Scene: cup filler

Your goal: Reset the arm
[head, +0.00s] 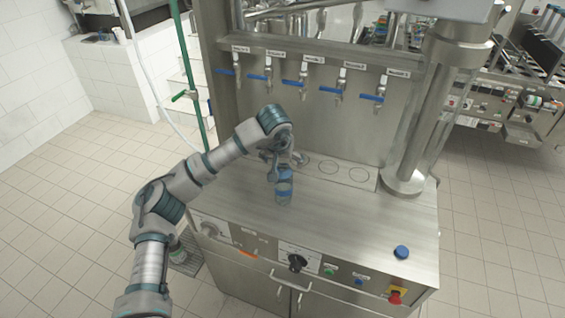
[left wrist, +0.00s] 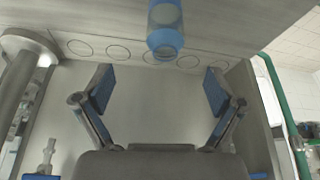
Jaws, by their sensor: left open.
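A clear bottle or cup with blue parts (head: 284,188) stands on the counter just below and in front of the gripper. It also shows in the left wrist view (left wrist: 165,32), past the fingertips and apart from them. My left arm reaches in from the lower left. My right gripper is not in view.
The steel counter (head: 350,225) has ring marks (head: 358,174) along its back, under several blue-handled taps (head: 304,80). A steel column (head: 415,130) rises at the right. A blue cap (head: 402,252) lies on the front right. A green pipe (head: 190,70) stands at the left.

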